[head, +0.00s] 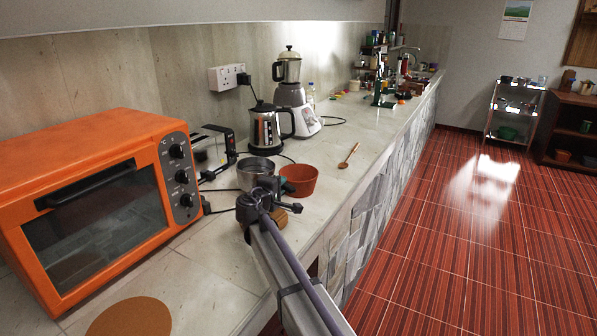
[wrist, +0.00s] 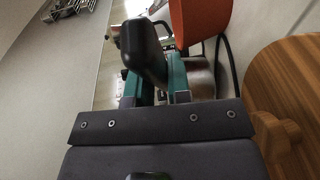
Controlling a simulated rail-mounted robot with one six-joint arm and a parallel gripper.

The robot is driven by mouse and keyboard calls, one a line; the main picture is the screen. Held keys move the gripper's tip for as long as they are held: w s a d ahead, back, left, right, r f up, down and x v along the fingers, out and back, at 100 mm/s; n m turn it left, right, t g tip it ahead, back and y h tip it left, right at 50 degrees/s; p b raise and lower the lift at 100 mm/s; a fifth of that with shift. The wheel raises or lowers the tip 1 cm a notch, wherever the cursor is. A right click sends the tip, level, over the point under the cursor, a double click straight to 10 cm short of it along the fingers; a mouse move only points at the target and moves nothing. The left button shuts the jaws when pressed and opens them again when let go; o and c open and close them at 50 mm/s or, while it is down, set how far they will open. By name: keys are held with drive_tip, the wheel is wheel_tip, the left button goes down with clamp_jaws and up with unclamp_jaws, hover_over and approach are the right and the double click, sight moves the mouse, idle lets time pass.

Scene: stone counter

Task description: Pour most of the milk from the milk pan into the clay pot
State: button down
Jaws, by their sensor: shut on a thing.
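The steel milk pan (head: 256,173) is on the left of the clay pot in the head view. It looks roughly upright there, but I cannot tell if it is lifted. Its inside and milk cannot be made out. The orange-brown clay pot (head: 301,181) stands on the counter just right of the pan. In the wrist view the pot (wrist: 200,18) is at the top and part of the steel pan (wrist: 201,82) shows behind my fingers. My gripper (head: 287,187), with teal fingers (wrist: 162,82), is shut on the pan's black handle (wrist: 143,48).
A wooden piece (wrist: 285,85) is close at the right of the wrist view. A kettle (head: 267,129), a blender (head: 291,95) and a toaster (head: 213,150) stand behind. An orange oven (head: 95,205) is at left. A wooden spoon (head: 348,156) lies on clear counter.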

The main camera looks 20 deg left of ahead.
drive_tip(key=shift+w+d+r+m+p, duration=0.2)
drive_tip(key=shift+d+r+m+p, duration=0.25)
drive_tip(key=shift+r+p, duration=0.2)
drive_tip(key=d+p, duration=0.1)
drive_tip(key=w+d+r+m+g+p, duration=0.1)
drive_tip(key=p, duration=0.1)
drive_tip(key=d+r+m+g+y+p, duration=0.1)
drive_tip(key=shift+w+m+p, duration=0.25)
drive_tip(key=shift+p, duration=0.05)
drive_tip(key=shift+w+d+m+g+y+p, duration=0.4)
drive_tip(key=shift+d+m+p, duration=0.05)
drive_tip(key=shift+d+m, duration=0.2)
drive_tip(key=shift+w+d+f+m+g+y+p, duration=0.1)
drive_tip(key=shift+d+m+g+y+p, duration=0.15)
drive_tip(key=shift+m+g+y+p, duration=0.15)
idle(0.8)
drive_tip(key=shift+f+m+g+y+b, duration=0.4)
drive_tip(key=shift+f+m+b, duration=0.25)
drive_tip(key=shift+f, duration=0.3)
drive_tip(key=shift+f+m+g+y+b, duration=0.3)
drive_tip(key=shift+f+m+y+b, duration=0.3)
drive_tip(key=shift+f, duration=0.35)
idle(2.9)
